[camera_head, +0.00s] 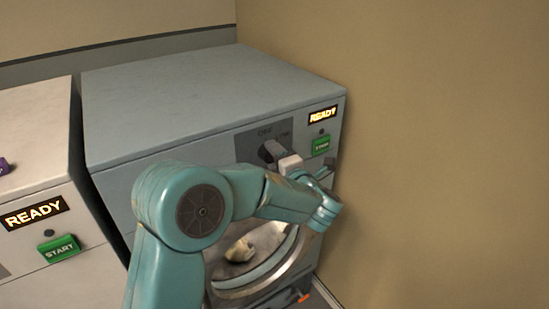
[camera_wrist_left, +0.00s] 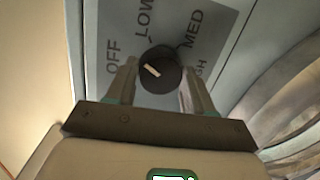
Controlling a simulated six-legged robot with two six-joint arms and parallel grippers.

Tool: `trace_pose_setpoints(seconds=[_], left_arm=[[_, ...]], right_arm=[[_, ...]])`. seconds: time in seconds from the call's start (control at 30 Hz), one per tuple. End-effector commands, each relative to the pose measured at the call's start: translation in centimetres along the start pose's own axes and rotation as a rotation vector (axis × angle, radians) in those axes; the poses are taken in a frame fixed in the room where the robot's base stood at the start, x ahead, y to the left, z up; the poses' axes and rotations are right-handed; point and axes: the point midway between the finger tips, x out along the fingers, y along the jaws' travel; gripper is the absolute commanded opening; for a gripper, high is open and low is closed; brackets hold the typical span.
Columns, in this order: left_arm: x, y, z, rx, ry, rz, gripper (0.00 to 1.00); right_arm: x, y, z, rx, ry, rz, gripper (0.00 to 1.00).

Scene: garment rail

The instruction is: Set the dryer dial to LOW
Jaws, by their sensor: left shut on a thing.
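The dryer dial (camera_wrist_left: 165,75) is a dark round knob with a white mark, on a grey panel (camera_wrist_left: 92,20) lettered OFF, LOW, MED and a partly hidden HIGH. The mark points to the upper left in the left wrist view, more toward OFF than LOW. My left gripper (camera_wrist_left: 160,88) is shut on the dial, one finger on each side. In the head view the left gripper (camera_head: 279,154) meets the front of the grey dryer (camera_head: 190,95), and the dial (camera_head: 268,150) is partly hidden by it. My right gripper is not in view.
The dryer has a lit READY sign (camera_head: 322,115), a green button (camera_head: 321,146) and a round door (camera_head: 245,285) with something pale behind it. A whitish machine (camera_head: 35,120) stands at left with a purple thing (camera_head: 3,165) on top. A wall (camera_head: 450,150) closes the right side.

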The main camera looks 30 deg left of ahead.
Motion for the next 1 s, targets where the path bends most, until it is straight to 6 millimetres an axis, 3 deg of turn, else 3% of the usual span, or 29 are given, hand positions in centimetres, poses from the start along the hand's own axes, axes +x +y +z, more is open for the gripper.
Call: trace_pose_setpoints(seconds=[0.5,1.0], left_arm=[[-0.1,-0.1,0.1,0.397,0.037,-0.059,0.22],[0.0,-0.3,0.1,0.518,0.048,-0.076,0.22]], right_arm=[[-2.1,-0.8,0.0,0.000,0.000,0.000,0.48],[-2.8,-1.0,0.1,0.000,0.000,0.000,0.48]])
